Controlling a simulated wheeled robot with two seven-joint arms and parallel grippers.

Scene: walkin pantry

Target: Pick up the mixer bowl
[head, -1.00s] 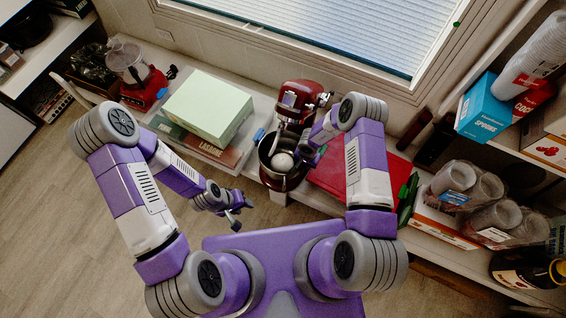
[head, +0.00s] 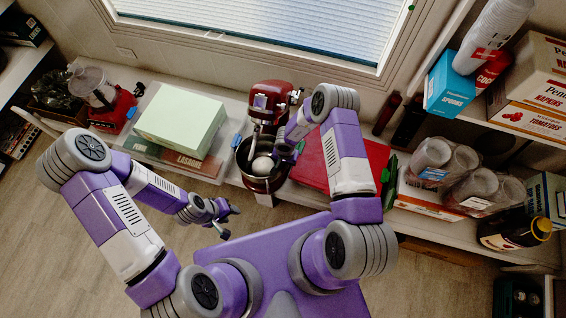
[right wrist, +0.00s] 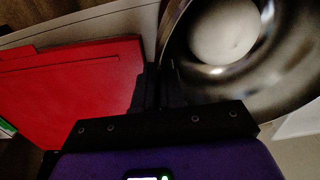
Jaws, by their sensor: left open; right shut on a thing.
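The metal mixer bowl (head: 246,158) sits at the red stand mixer (head: 270,100) on the bench below the window. A white round thing (head: 262,166) shows inside the bowl. My right gripper (head: 290,149) is at the bowl's right side. In the right wrist view, my right gripper (right wrist: 160,85) is shut on the rim of the bowl (right wrist: 270,90), whose shiny inside and white round content (right wrist: 225,30) show clearly. Whether the bowl is lifted off its base cannot be told. My left gripper (head: 226,222) is open and empty, in front of the bench, away from the bowl.
A red flat box (head: 320,165) lies right of the mixer; it also shows in the right wrist view (right wrist: 70,90). A pale green box (head: 180,118) is on the left, with a red food processor (head: 112,108) beyond.

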